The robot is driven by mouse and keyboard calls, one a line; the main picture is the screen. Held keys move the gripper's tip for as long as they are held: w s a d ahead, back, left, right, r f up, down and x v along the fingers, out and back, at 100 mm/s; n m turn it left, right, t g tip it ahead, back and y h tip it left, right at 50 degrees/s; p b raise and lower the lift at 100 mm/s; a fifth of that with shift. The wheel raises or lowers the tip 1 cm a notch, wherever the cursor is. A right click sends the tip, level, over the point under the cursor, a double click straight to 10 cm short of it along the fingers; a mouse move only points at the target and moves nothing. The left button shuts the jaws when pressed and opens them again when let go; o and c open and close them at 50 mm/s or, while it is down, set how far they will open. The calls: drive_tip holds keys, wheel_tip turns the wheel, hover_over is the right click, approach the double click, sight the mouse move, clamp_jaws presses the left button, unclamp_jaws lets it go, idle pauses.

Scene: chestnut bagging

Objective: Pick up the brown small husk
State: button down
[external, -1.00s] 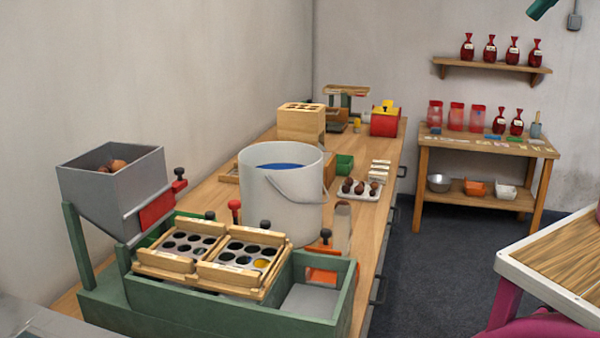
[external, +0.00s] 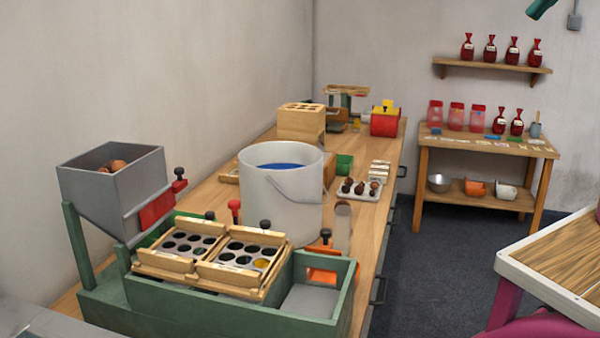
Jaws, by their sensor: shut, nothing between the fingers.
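I cannot make out a thing that is clearly the brown small husk. Several small dark brown pieces (external: 360,187) sit on a white tray (external: 367,197) on the long wooden bench; they are too small to tell husk from chestnut. Brown round pieces (external: 117,166) also show inside the grey hopper (external: 115,200) at the left, partly hidden by its walls. My gripper is not in this view.
A white bucket (external: 285,210) with blue inside stands mid-bench, behind a green box frame (external: 215,310) with wooden-framed hole trays. A side table (external: 480,143) holds red bags. Dark floor (external: 430,270) is open between the benches.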

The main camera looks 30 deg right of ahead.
idle(0.4)
drive_tip(key=shift+c, duration=0.5)
unclamp_jaws()
